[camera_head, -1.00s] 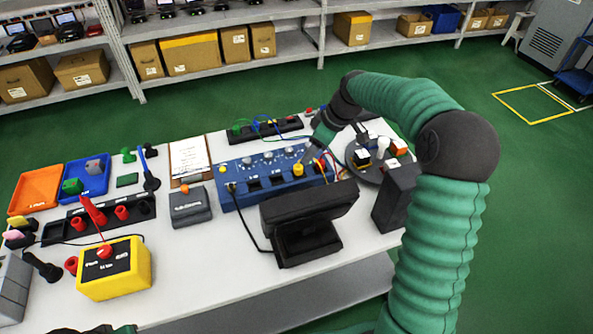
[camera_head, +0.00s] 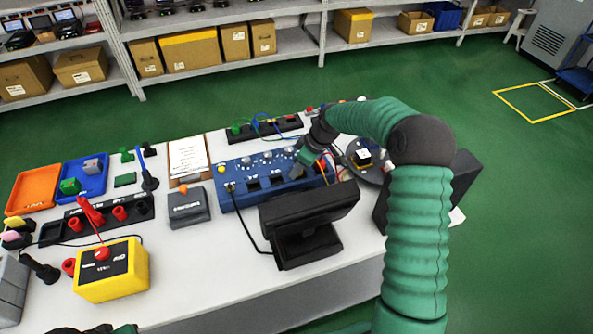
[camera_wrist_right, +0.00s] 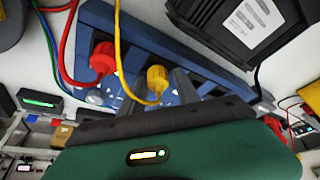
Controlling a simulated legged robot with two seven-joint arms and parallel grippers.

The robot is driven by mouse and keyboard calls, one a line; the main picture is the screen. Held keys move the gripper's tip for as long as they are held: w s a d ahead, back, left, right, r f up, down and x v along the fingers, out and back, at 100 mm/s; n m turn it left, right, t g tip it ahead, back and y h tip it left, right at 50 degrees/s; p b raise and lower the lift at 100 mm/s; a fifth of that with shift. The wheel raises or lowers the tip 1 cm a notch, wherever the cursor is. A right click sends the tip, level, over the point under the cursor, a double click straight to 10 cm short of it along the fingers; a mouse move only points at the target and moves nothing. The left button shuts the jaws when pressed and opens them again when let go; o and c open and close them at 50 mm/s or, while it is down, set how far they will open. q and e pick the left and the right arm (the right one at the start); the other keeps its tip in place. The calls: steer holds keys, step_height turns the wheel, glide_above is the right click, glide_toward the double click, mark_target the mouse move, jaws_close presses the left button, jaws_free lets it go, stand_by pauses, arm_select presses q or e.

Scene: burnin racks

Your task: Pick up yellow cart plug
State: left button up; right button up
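The yellow cart plug (camera_wrist_right: 157,80) shows in the right wrist view, with a yellow cable, on the blue panel (camera_wrist_right: 215,82). A red plug (camera_wrist_right: 103,58) with a red cable is to its left. My right gripper (camera_head: 299,170) is low over the right part of the blue panel (camera_head: 240,194) in the head view and hides the yellow plug there. In the wrist view a grey finger-like part is close to the plug's right side. I cannot tell whether it touches or whether the fingers are shut.
A black monitor (camera_head: 305,208) stands just in front of the blue panel. A yellow box (camera_head: 112,272), a blue tray (camera_head: 93,190) and an orange tray (camera_head: 35,185) are at the left. A round dark stand (camera_head: 362,172) is right of the panel.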

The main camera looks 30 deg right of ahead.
steer(key=shift+d+f, duration=0.15)
steer(key=shift+d, duration=0.35)
steer(key=c, duration=0.5)
steer(key=shift+c, duration=1.1)
steer(key=shift+a, duration=0.45)
jaws_close()
steer(key=r, duration=0.4)
steer(key=w+d+r, duration=0.1)
steer(key=r, duration=0.1)
steer(key=shift+r, duration=0.4)
steer(key=r, duration=0.2)
steer(key=s+a+r, duration=0.1)
steer(key=shift+s+r, duration=0.1)
steer(key=shift+r, duration=0.15)
steer(key=shift+w+a, duration=0.1)
steer(key=shift+w, duration=0.1)
steer(key=shift+o, duration=0.2)
jaws_free()
steer(key=shift+w+f, duration=0.1)
steer(key=shift+o, duration=1.3)
steer(key=shift+d, duration=0.3)
steer(key=o, duration=0.5)
steer(key=shift+s+d, duration=0.2)
steer(key=o, duration=0.7)
steer(key=shift+a, duration=0.35)
steer(key=shift+o, duration=1.2)
